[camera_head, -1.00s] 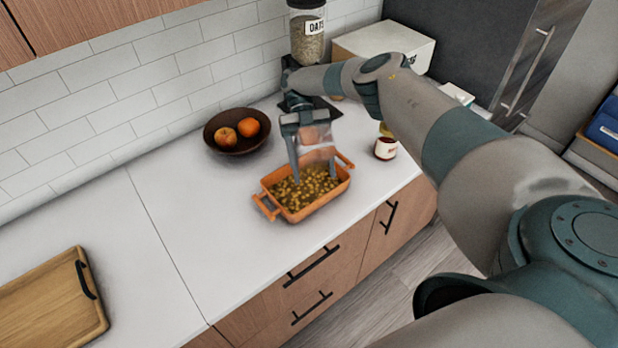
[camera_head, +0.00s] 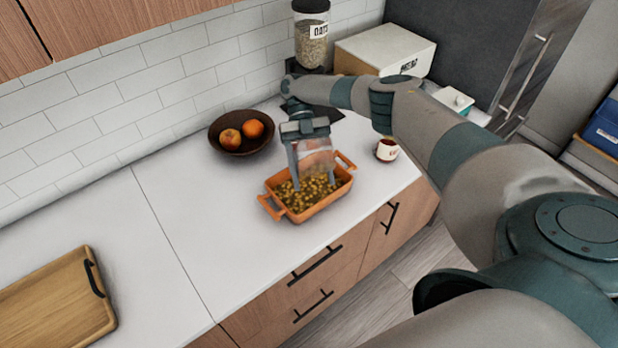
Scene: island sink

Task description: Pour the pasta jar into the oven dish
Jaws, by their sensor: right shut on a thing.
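The orange oven dish (camera_head: 318,209) stands on the white counter with its two handles out to the sides. Yellow-brown pasta pieces (camera_head: 290,196) cover its floor. My right gripper (camera_head: 312,182) points down over the dish and is shut on the clear pasta jar (camera_head: 317,155). The jar is tilted between the fingers, above the dish. It looks mostly see-through; I cannot tell how much pasta is left in it. My left gripper is not in view.
A dark bowl with two orange fruits (camera_head: 241,132) is left of the dish. A small white-and-red jar (camera_head: 387,150) stands to its right. An oats jar (camera_head: 311,42) and white bread box (camera_head: 385,52) stand behind. A wooden board (camera_head: 55,305) lies at left; counter between is clear.

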